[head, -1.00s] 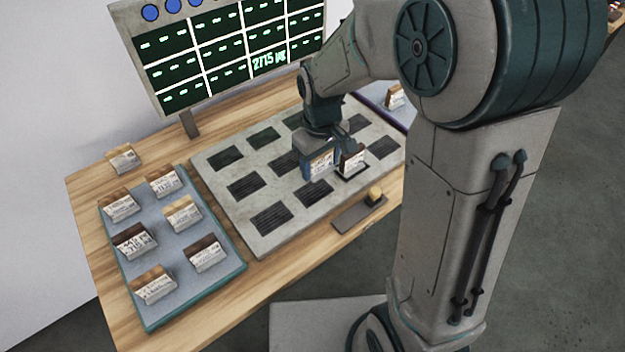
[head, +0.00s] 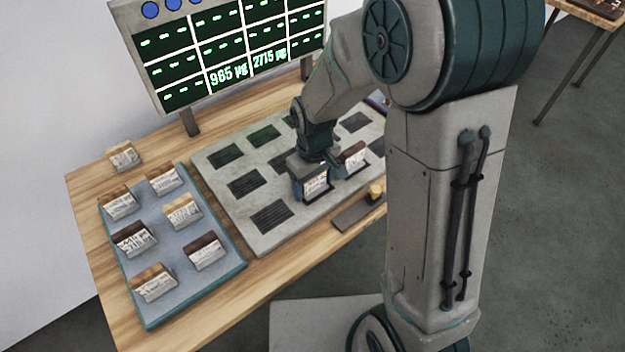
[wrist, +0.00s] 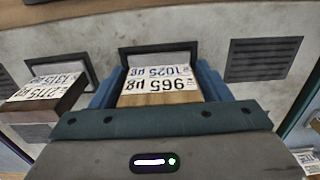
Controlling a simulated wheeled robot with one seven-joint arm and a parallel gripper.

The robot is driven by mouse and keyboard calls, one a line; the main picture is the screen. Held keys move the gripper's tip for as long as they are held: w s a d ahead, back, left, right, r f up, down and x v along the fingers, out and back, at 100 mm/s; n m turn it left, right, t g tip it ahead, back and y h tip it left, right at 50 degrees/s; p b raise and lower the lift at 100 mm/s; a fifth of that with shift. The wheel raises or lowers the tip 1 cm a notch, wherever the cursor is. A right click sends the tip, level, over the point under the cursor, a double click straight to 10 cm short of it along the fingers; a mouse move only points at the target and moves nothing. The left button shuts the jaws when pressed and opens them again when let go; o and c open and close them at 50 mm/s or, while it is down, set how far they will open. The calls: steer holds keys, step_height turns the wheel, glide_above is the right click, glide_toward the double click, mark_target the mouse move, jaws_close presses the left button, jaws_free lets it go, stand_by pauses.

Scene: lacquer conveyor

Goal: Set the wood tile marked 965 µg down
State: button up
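The wood tile marked 965 µg (head: 316,184) stands at a dark pad in the front row of the grey slab (head: 258,233), with its label facing outward. In the wrist view the tile (wrist: 162,86) also bears a second line, 1025 µg. My gripper (head: 313,188) has its two blue fingers along the tile's sides and appears shut on it. The gripper (wrist: 161,88) in the wrist view sits in front of a dark pad. The display (head: 229,75) reads 965 µg in one cell and 2715 µg in the cell beside it. The tile's underside is hidden.
A dark tile marked 2715 µg (head: 354,157) stands on the neighbouring pad, close to my gripper. A blue-grey tray (head: 172,245) with several tiles is at the left, and a lone tile (head: 124,156) lies behind it. Several slab pads are empty.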

steer(key=shift+o, duration=0.5)
steer(key=shift+r, duration=0.15)
steer(key=shift+r, duration=0.2)
step_height(320, 180, up, 12)
steer(key=shift+s+d+f+p, duration=0.1)
steer(key=shift+p, duration=0.35)
steer(key=s+d+r+m+t, duration=0.2)
steer(key=s+d+m, duration=0.5)
steer(key=s+d, duration=0.4)
steer(key=shift+s+d+r+t, duration=0.25)
steer(key=shift+s+r+t, duration=0.2)
steer(key=shift+r, duration=0.45)
